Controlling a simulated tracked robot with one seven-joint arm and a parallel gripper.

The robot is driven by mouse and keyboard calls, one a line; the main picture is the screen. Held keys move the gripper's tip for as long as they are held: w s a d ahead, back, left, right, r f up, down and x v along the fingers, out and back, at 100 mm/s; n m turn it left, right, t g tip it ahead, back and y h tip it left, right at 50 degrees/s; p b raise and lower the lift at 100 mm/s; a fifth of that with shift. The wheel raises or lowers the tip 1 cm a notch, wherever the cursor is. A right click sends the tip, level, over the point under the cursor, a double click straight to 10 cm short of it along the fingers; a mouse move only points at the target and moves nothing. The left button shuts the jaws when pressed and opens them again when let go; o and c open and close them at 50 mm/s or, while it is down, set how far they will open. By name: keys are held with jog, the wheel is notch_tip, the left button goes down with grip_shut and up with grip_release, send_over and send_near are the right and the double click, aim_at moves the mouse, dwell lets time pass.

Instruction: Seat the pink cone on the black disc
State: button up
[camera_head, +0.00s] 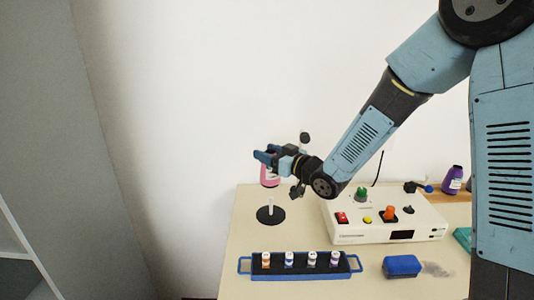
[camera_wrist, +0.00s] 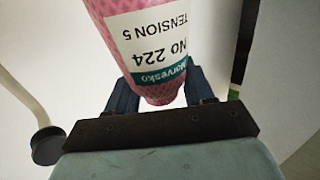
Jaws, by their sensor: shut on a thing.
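The pink cone (camera_head: 270,177) hangs from my gripper (camera_head: 266,157), above the table. In the wrist view the cone (camera_wrist: 150,50) fills the upper middle, with a white and teal label reading "No 224 TENSION 5" upside down. My gripper's dark blue fingers (camera_wrist: 160,95) are shut on it, one on each side. The black disc (camera_head: 263,217) lies flat near the table's back left, with a thin white peg (camera_head: 270,202) standing up from it. The cone is over the peg, and a small gap seems to show between them in the head view.
A white control box (camera_head: 345,238) with coloured knobs stands right of the disc. In front is a blue-handled tray (camera_head: 275,275) with several small bottles. A blue block (camera_head: 402,266) lies to its right, and a purple bottle (camera_head: 453,181) stands at the back right. Table around the disc is clear.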

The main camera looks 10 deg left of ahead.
jog(key=shift+f, duration=0.2)
notch_tip(320, 180, down, 11)
dwell(2.5)
jog(key=shift+s+f, duration=0.1)
dwell(0.5)
jog(key=o, duration=1.5)
jog(key=shift+v, duration=3.75)
